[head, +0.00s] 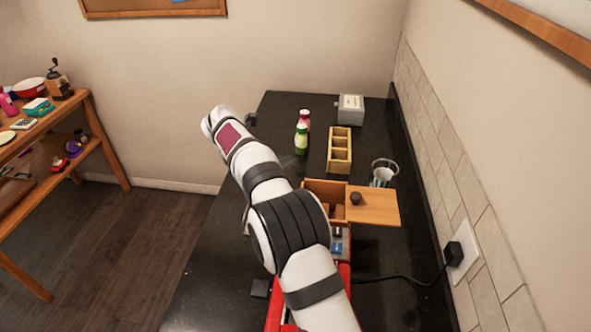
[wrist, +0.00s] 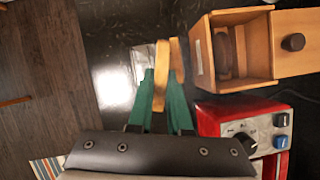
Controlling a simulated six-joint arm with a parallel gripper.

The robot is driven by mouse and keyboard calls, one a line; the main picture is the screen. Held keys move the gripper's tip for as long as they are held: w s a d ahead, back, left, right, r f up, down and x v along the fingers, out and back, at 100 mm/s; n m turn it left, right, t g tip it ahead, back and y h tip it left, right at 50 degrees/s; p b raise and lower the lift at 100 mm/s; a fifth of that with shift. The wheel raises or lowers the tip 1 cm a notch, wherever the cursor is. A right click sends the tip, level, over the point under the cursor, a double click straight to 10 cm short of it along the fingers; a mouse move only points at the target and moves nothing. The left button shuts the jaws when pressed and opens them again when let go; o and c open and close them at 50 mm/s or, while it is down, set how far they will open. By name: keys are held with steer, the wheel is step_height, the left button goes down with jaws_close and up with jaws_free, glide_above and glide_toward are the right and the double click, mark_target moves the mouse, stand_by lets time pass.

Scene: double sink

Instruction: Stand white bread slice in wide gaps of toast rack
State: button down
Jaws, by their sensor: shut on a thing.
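In the wrist view my gripper (wrist: 164,108) has green fingers shut on a tan-edged slice, which I take as the white bread slice (wrist: 161,72). The slice is seen nearly edge-on and sticks out past the fingertips, above the dark counter. A second tan piece (wrist: 178,58) shows just right of it, partly hidden by the slice and the right finger; I cannot tell what it is. I cannot pick out the toast rack for sure. In the head view my arm hides the gripper and the slice.
An open wooden box (head: 323,190) holds dark brown pieces, with its knobbed lid (head: 374,205) beside it. A red appliance (wrist: 238,115) with knobs is close right of my gripper. A compartmented wooden holder (head: 340,162), bottles (head: 301,139) and a glass (head: 383,173) stand farther back.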

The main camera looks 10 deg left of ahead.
steer(key=a+f+n+y, duration=0.1)
steer(key=a+f+n, duration=0.1)
steer(key=f, duration=0.7)
steer(key=shift+a+n, duration=0.4)
steer(key=shift+a, duration=0.1)
steer(key=shift+r, duration=0.1)
steer(key=shift+c, duration=2.2)
jaws_free()
step_height(320, 180, up, 9)
